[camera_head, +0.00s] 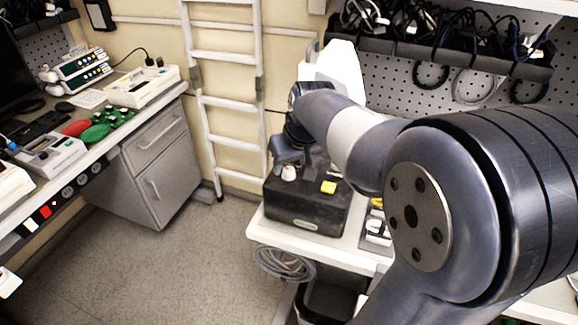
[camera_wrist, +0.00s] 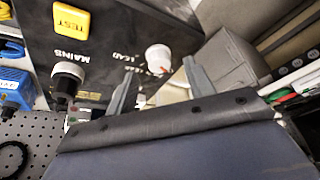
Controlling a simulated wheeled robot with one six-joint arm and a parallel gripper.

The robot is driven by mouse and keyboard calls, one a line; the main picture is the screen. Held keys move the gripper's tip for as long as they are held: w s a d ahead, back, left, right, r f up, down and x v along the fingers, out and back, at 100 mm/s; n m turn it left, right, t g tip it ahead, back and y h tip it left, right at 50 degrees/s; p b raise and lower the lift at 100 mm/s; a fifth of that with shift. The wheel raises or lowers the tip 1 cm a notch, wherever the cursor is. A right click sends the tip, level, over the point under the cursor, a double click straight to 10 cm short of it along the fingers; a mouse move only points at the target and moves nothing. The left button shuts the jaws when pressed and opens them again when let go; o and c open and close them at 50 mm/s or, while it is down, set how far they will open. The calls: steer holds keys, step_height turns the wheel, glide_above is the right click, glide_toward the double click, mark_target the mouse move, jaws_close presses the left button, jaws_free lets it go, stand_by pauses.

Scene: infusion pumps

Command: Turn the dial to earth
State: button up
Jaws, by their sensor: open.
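A black tester box (camera_head: 306,211) stands on the white bench, with its top panel filling much of the wrist view (camera_wrist: 100,38). A white dial (camera_wrist: 158,57) sits on that panel beside lettering that reads "LEAD"; it also shows in the head view (camera_head: 289,173). I cannot read an "earth" mark. My gripper (camera_wrist: 159,70) is open, its two grey fingers on either side of the white dial, with no clear contact visible. In the head view my gripper (camera_head: 287,152) is over the box, partly hidden by its own wrist.
A coiled cable (camera_head: 284,264) hangs below the bench edge. Cables hang from a black rack (camera_head: 450,60) behind. The floor at left is clear.

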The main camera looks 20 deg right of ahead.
mark_target(289, 173)
steer(key=shift+x, duration=1.3)
steer(key=shift+c, duration=0.4)
steer(key=c, duration=0.9)
steer(key=shift+m, duration=0.3)
steer(key=m, duration=0.1)
steer(key=m+h, duration=0.1)
steer(key=m, duration=0.1)
steer(key=shift+a+m+h, duration=0.2)
steer(key=shift+m+h, duration=0.1)
steer(key=shift+m+g+h+b, duration=0.3)
steer(key=shift+m+h+b, duration=0.5)
steer(key=shift+m, duration=1.5)
